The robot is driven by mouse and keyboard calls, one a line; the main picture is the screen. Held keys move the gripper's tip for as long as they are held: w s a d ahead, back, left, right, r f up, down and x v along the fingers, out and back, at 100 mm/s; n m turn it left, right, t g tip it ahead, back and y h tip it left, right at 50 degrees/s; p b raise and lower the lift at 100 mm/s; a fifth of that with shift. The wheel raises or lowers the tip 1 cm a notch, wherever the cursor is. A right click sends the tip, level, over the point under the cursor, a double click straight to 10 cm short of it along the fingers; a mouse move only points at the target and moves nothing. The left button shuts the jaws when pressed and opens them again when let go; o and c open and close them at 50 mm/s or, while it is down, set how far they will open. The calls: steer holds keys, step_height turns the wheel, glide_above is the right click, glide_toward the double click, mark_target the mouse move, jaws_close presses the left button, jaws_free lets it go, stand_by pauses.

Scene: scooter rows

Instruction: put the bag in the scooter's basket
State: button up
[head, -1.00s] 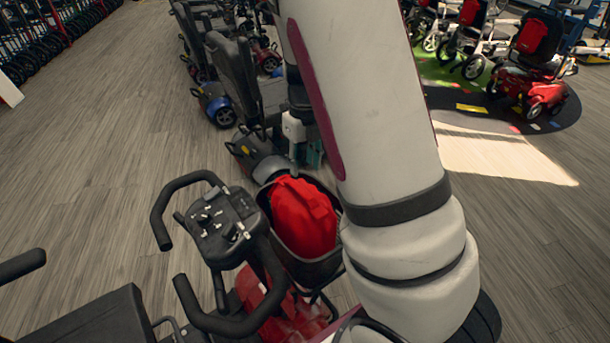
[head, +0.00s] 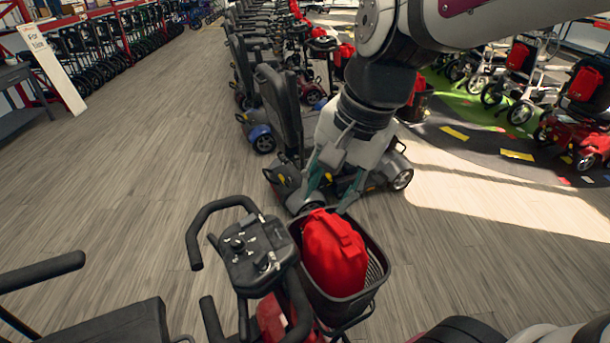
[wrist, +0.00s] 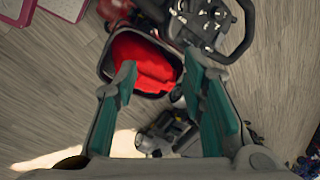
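The red bag (head: 334,251) sits inside the dark basket (head: 377,262) on the front of the near scooter (head: 256,252). Its top stands above the basket's rim. My gripper (head: 328,196) is above and beyond the basket, with its green-padded fingers apart and nothing between them. In the wrist view the fingers of my gripper (wrist: 165,100) are spread, and the bag (wrist: 142,62) lies in the basket (wrist: 107,72) beyond them, apart from the fingertips. The bag's underside is hidden by the basket walls.
A row of scooters (head: 284,110) stands behind the near one, some with red bags. A red scooter (head: 582,118) stands at the right by a dark mat. A white sign (head: 52,66) leans at the far left. Wood floor (head: 130,190) is clear at left.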

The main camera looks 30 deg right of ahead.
steer(key=s+a+r+n+t+h, duration=0.1)
steer(key=s+r+n, duration=0.1)
steer(key=s+n, duration=0.6)
steer(key=n, duration=0.3)
steer(key=shift+a+h, duration=0.2)
steer(key=shift+h, duration=0.1)
